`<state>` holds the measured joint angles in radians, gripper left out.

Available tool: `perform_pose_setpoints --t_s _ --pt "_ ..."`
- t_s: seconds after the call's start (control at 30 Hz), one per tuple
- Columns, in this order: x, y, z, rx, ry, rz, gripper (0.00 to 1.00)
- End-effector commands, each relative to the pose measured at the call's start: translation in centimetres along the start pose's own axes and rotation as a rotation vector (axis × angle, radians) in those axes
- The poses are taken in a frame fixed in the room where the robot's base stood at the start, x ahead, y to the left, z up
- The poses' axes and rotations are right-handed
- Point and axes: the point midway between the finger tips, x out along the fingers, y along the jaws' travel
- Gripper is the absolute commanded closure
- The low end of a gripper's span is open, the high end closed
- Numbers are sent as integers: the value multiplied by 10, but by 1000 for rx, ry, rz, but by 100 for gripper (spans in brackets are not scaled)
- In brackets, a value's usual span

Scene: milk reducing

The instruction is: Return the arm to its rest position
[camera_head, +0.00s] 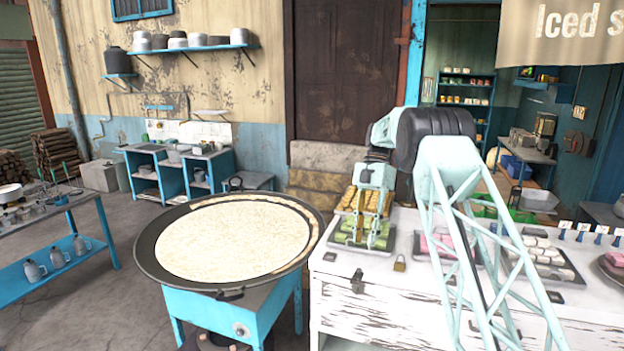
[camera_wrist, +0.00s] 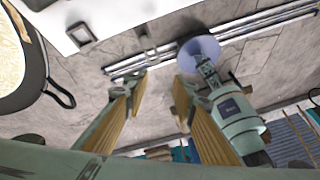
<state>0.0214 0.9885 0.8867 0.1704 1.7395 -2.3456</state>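My arm reaches up from the lower right of the head view and bends over the white counter (camera_head: 365,312). My gripper (camera_head: 367,246) hangs from it, fingers pointing down, in front of a tray of yellow and green sweets. I cannot tell its exact height above the counter. In the wrist view my gripper (camera_wrist: 160,90) has its two gold-padded fingers apart. The gap between them is empty, with grey floor beyond.
A wide black pan (camera_head: 147,262) of pale, creamy milk sits on a blue stove (camera_head: 250,315), left of my gripper. Its rim and handle (camera_wrist: 62,95) show at the wrist view's left. More sweets trays (camera_head: 560,272) stand right of my arm.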

Motion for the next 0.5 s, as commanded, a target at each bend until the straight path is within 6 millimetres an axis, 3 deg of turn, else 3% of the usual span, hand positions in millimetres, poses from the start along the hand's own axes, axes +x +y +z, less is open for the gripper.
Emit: perform_pose_setpoints --t_s 0.5 --pt "-35 -40 -45 252 -70 59 75"
